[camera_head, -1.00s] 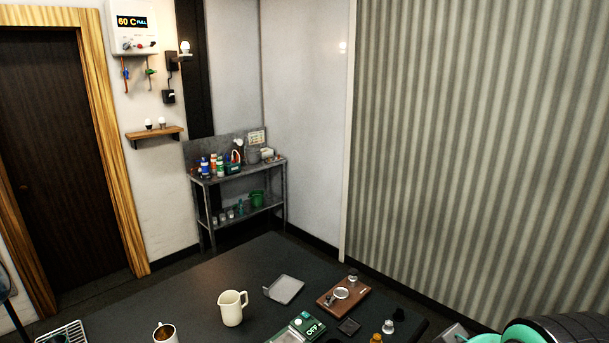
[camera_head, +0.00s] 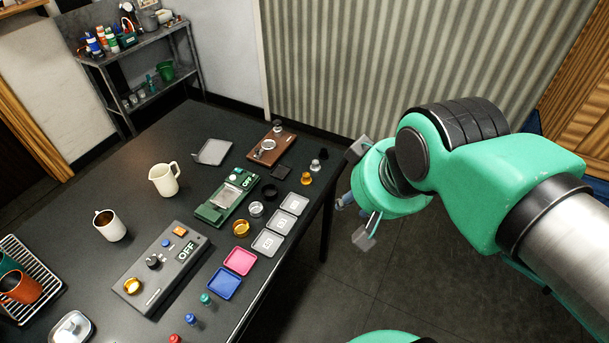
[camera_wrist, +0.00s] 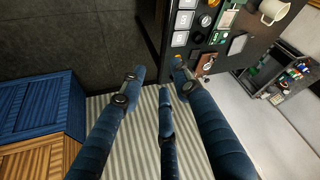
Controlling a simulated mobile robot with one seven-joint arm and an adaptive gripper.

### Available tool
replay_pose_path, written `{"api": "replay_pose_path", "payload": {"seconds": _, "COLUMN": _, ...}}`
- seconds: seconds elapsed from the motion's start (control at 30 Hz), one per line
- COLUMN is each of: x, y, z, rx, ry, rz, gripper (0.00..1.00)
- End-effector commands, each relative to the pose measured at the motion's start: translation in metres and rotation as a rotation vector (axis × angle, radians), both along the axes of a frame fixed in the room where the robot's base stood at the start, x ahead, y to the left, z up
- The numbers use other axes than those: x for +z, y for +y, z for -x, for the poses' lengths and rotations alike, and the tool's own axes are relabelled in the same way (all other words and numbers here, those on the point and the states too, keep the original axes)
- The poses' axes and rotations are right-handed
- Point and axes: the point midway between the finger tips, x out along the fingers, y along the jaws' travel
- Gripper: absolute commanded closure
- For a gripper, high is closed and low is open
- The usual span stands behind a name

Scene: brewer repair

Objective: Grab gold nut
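A gold ring-shaped piece (camera_head: 240,228), which looks like the gold nut, lies on the dark table (camera_head: 135,180) between the green scale and the pink pad. Another gold round piece (camera_head: 133,286) sits on the grey control box, and a small amber-gold piece (camera_head: 306,178) stands near the table's right end; I cannot tell for certain which is the nut. My gripper (camera_head: 355,195) is off the table's right edge, apart from all of these. In the wrist view its blue fingers (camera_wrist: 158,76) are spread, with nothing between them.
A green scale (camera_head: 228,199), silver ring (camera_head: 256,209), black ring (camera_head: 269,191) and grey pads (camera_head: 281,222) crowd the gold ring. The pink pad (camera_head: 239,261), blue pad (camera_head: 225,284) and control box (camera_head: 160,268) are nearby. A white pitcher (camera_head: 164,180) stands further back. Floor right of the table is clear.

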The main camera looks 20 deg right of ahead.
Motion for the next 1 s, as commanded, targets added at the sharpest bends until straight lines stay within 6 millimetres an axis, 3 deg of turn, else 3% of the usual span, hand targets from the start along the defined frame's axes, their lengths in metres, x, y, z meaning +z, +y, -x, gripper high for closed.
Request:
{"api": "replay_pose_path", "payload": {"seconds": 0.4, "x": 0.000, "y": 0.000, "z": 0.000, "rx": 0.000, "ry": 0.000, "rz": 0.000, "gripper": 0.69}}
{"api": "replay_pose_path", "payload": {"seconds": 0.47, "x": 0.000, "y": 0.000, "z": 0.000, "rx": 0.000, "ry": 0.000, "rz": 0.000, "gripper": 0.57}}
{"api": "replay_pose_path", "payload": {"seconds": 0.5, "x": 0.000, "y": 0.000, "z": 0.000, "rx": 0.000, "ry": 0.000, "rz": 0.000, "gripper": 0.56}}
{"api": "replay_pose_path", "payload": {"seconds": 0.83, "x": 0.001, "y": 0.000, "z": -0.001, "rx": -0.002, "ry": 0.001, "rz": -0.001, "gripper": 0.56}}
{"api": "replay_pose_path", "payload": {"seconds": 1.0, "x": 0.004, "y": 0.000, "z": -0.012, "rx": -0.014, "ry": 0.016, "rz": -0.006, "gripper": 0.56}}
